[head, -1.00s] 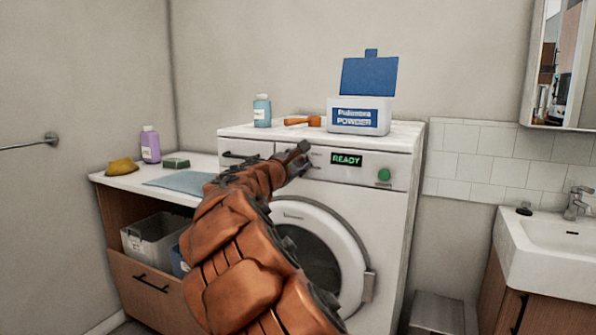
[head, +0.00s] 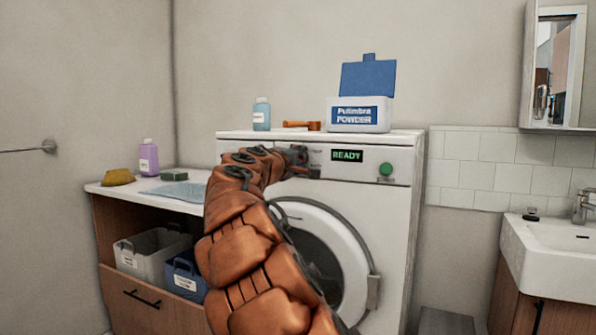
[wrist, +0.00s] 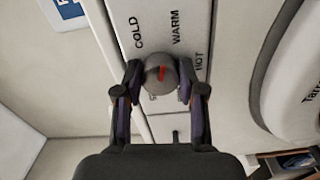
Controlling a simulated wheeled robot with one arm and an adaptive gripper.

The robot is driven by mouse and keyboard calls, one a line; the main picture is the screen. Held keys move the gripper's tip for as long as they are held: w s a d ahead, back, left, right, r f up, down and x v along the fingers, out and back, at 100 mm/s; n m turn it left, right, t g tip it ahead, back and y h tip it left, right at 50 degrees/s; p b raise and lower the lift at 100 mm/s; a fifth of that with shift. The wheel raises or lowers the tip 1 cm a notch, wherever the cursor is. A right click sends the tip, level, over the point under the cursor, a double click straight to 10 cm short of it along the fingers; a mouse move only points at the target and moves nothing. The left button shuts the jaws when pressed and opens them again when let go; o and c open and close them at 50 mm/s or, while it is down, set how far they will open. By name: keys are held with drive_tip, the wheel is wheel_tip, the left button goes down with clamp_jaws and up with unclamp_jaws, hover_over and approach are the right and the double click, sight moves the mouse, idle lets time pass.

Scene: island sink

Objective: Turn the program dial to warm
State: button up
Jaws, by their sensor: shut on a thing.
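The program dial (wrist: 157,80) is a round grey knob with a red mark, seen in the wrist view. The red mark points up in the picture, tilted slightly right, roughly toward the printed WARM label (wrist: 175,27). The COLD label (wrist: 138,32) is up and left of the dial, and the HOT label (wrist: 199,60) is to its right. My gripper (wrist: 160,85) is shut on the dial, one finger on each side. In the head view my gripper (head: 300,162) is at the washing machine's (head: 390,230) control panel and hides the dial.
The display (head: 347,156) reads READY, with a green button (head: 385,169) to its right. A powder box (head: 358,115), an orange scoop (head: 302,126) and a blue bottle (head: 261,114) stand on top. A counter (head: 125,190) is at left, a sink (head: 555,237) at right.

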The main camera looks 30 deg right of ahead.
drive_tip(key=shift+f+m+b, duration=0.15)
drive_tip(key=shift+m+b, duration=0.75)
drive_tip(key=shift+m, duration=0.2)
drive_tip(key=o, duration=1.1)
drive_tip(key=shift+o, duration=0.2)
drive_tip(key=shift+a, duration=0.1)
drive_tip(key=v, duration=1.1)
drive_tip(key=shift+s+a, duration=0.3)
